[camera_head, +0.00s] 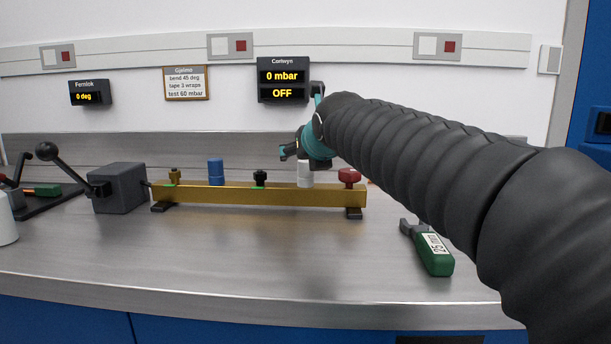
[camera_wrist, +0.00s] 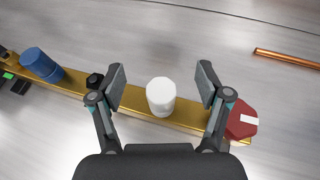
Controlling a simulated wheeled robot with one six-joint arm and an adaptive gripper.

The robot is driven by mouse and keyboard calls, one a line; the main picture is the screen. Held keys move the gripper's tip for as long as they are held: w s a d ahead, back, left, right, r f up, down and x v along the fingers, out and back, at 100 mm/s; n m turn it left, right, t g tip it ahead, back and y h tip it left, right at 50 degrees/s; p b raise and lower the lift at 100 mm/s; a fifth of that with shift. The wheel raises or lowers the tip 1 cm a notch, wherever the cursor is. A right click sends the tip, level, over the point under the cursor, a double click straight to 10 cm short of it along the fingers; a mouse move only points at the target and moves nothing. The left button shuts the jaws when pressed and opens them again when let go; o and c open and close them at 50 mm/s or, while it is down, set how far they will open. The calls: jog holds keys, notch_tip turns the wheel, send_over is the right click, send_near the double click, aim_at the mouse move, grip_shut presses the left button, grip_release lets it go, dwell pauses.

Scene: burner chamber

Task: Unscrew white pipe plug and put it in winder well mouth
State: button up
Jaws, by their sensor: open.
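A white cylindrical plug (camera_head: 305,174) stands upright on a brass bar (camera_head: 270,195), between a black knob and a red knob. In the wrist view the white plug (camera_wrist: 161,96) lies between my two spread fingers, with a gap on each side. My gripper (camera_wrist: 161,84) is open and empty. In the head view my gripper (camera_head: 300,152) is at the white plug, around its upper part or just above it; I cannot tell which. I cannot make out anything labelled as a winder well mouth.
The bar also carries a blue cylinder (camera_head: 216,171), a black knob (camera_head: 260,178) and a red knob (camera_head: 348,177). A grey box with a lever (camera_head: 120,188) adjoins its left end. A green-handled tool (camera_head: 434,254) lies at right. A copper rod (camera_wrist: 288,58) lies behind. The front bench is clear.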

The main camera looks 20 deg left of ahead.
jog(key=shift+r, duration=0.3)
jog(key=shift+a+f+m+h, duration=0.1)
jog(key=shift+m+h, duration=0.3)
jog(key=shift+h, duration=0.1)
jog(key=shift+t, duration=0.4)
jog(key=shift+f+m+h+b, duration=0.1)
jog(key=shift+m+h+b, duration=0.6)
jog(key=shift+b, duration=0.1)
jog(key=shift+m+t+h, duration=0.3)
jog(key=shift+m+h, duration=0.4)
jog(key=shift+h, duration=0.1)
jog(key=m+h, duration=0.1)
jog(key=r+m+h+p, duration=0.1)
jog(key=h, duration=0.1)
jog(key=shift+a+m+t+p, duration=0.1)
jog(key=shift+m+t+p, duration=0.2)
jog(key=shift+m, duration=0.1)
jog(key=m+h, duration=0.2)
jog(key=h, duration=0.1)
jog(key=shift+f+m+h, duration=0.3)
jog(key=shift+f+m, duration=0.05)
jog(key=shift+m, duration=0.05)
jog(key=shift+m+g+h, duration=0.9)
jog(key=shift+m+h, duration=0.5)
jog(key=shift+h, duration=0.1)
